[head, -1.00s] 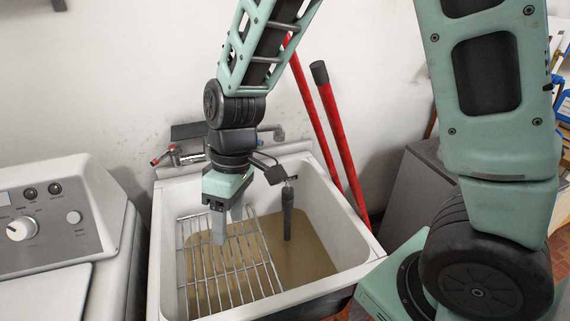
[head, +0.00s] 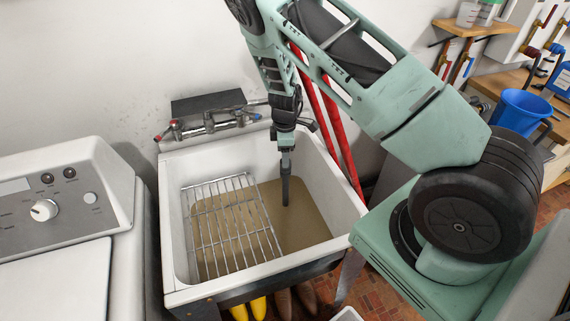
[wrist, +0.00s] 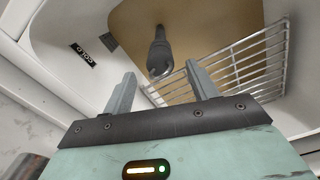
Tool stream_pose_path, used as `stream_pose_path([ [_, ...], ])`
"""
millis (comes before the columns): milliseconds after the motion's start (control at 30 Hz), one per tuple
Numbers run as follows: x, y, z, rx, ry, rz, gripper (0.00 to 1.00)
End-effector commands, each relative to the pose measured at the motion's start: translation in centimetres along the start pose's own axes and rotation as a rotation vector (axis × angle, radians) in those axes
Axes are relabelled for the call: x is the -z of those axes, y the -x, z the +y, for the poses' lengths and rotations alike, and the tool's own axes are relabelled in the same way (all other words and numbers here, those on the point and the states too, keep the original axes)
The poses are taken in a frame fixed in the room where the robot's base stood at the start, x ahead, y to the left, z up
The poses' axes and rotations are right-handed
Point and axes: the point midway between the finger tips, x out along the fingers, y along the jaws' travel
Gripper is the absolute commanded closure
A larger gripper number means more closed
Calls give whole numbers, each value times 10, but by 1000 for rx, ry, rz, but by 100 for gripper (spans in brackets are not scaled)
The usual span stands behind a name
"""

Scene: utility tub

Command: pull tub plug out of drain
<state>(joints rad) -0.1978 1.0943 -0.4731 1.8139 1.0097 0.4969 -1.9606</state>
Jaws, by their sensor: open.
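The tub plug is a tall dark grey standpipe (head: 286,189) standing upright in murky brown water in the white utility tub (head: 352,205). My gripper (head: 286,155) hangs over the tub, fingers down, in line with the top of the plug in the head view. In the wrist view my gripper (wrist: 161,82) is open and empty. The plug (wrist: 160,55) shows there beyond the fingertips, roughly centred between them, with no contact visible. The drain and the plug's lower end are hidden under the water.
A wire rack (head: 232,222) lies across the tub's left part, close to one finger in the wrist view. The faucet (head: 208,122) is at the tub's back edge. Red poles (head: 340,137) lean behind its right side. A washing machine (head: 70,235) stands left.

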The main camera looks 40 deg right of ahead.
Motion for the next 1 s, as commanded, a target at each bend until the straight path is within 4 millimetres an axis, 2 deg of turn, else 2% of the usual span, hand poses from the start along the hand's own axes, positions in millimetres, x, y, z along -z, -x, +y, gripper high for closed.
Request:
stream_pose_path([
  [300,-1,-57,-1,3,-1,-3,42],
  [500,0,-81,0,1,-1,-1,42],
  [700,0,-92,-1,1,-1,1,42],
  [967,0,-93,-1,1,-1,1,42],
  [1000,0,-93,-1,1,-2,1,50],
])
